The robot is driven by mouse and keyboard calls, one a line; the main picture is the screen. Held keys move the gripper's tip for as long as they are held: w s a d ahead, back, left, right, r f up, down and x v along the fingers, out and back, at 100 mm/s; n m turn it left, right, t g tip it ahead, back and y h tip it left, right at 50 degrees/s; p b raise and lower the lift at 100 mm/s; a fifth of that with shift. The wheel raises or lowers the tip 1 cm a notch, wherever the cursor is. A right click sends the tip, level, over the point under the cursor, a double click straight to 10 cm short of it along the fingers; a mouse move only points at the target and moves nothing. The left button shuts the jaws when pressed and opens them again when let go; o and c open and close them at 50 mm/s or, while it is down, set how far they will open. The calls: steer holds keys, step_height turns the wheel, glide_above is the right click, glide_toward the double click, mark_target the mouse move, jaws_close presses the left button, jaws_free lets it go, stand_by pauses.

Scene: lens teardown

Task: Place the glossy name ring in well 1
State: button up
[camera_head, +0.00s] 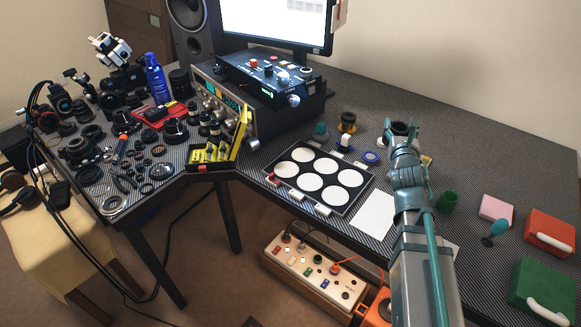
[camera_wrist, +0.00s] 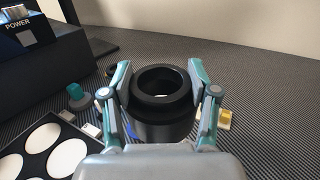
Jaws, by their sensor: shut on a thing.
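My gripper (camera_head: 401,126) is at the right of the desk, beyond the white sheet. In the wrist view its two fingers (camera_wrist: 160,76) are shut on the sides of a black, stepped, ring-shaped part (camera_wrist: 163,122) with an open centre. The part (camera_head: 400,129) shows only partly between the fingertips in the head view. I cannot tell whether it is the glossy name ring, or whether it touches the desk. The black tray (camera_head: 320,179) with several round white wells lies left of my gripper; its edge (camera_wrist: 52,135) shows at lower left in the wrist view. No well number is readable.
A white sheet (camera_head: 374,214) lies right of the tray. A green cup (camera_head: 447,202) is right of my arm. Desk beyond the gripper is clear.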

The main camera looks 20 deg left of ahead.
steer(key=s+a+f+n+g+y, duration=0.1)
steer(key=s+a+f+n+y, duration=0.15)
steer(key=a, duration=0.75)
steer(key=s+a+f+n+g+y, duration=0.1)
steer(key=s+a+y, duration=0.2)
steer(key=a, duration=0.8)
steer(key=s+a+f+n+g+y, duration=0.1)
steer(key=s+a+f+n+y, duration=0.15)
steer(key=a, duration=0.75)
steer(key=f+b, duration=0.6)
steer(key=f, duration=0.1)
steer(key=shift+a+b, duration=0.25)
steer(key=shift+b, duration=0.05)
steer(key=o, duration=1.4)
